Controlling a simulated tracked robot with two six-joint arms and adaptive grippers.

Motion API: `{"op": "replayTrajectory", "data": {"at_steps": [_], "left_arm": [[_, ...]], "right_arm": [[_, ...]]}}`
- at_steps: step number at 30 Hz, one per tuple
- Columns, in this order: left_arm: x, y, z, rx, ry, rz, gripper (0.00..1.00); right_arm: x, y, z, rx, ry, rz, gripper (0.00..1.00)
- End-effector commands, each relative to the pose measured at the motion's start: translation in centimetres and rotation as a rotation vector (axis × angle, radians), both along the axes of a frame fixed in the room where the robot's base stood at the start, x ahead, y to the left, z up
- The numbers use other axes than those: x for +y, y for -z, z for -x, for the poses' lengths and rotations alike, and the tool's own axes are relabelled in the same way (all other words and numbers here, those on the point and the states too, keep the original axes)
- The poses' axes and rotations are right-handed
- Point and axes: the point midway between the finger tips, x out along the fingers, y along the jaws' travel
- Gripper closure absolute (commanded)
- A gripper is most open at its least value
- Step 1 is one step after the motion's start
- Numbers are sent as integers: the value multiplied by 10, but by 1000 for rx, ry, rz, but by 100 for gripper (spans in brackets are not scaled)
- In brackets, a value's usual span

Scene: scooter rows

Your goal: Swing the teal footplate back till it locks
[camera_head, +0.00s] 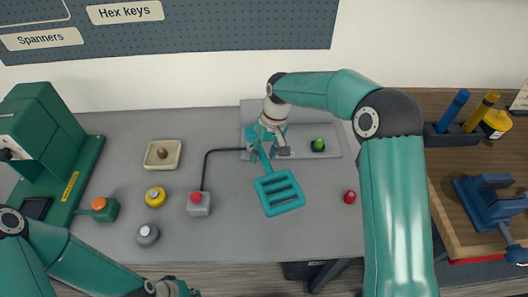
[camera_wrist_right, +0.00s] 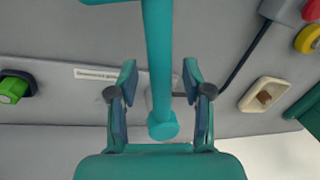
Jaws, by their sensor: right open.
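The teal footplate (camera_head: 291,203) is a slotted frame on a straight arm, lying out over the grey bench toward the front. Its teal arm (camera_wrist_right: 159,50) runs down the middle of the right wrist view and ends in a rounded hub (camera_wrist_right: 163,128). My right gripper (camera_head: 268,150) is above the inner end of this arm. In the wrist view its open fingers (camera_wrist_right: 159,78) stand on either side of the arm, with gaps on both sides. The joint is partly hidden by the gripper in the head view. My left gripper (camera_head: 178,289) is cut off at the bottom edge.
A green button (camera_head: 318,144) and a red knob (camera_head: 349,197) are right of the footplate. A grey box with a red button (camera_head: 197,201), a yellow button (camera_head: 155,196) and a beige tray (camera_head: 163,155) are left. A green machine (camera_head: 45,150) stands far left.

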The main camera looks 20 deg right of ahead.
Motion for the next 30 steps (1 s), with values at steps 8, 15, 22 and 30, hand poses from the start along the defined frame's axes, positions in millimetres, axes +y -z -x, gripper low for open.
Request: {"op": "replayTrajectory", "data": {"at_steps": [8,15,22,30], "left_arm": [[0,0,0,0,0,0,100],[0,0,0,0,0,0,100],[0,0,0,0,0,0,100],[0,1,0,0,0,0,100]], "right_arm": [[0,0,0,1,0,0,67],[0,0,0,1,0,0,100],[0,0,0,1,0,0,100],[-11,0,2,1,-10,0,100]]}}
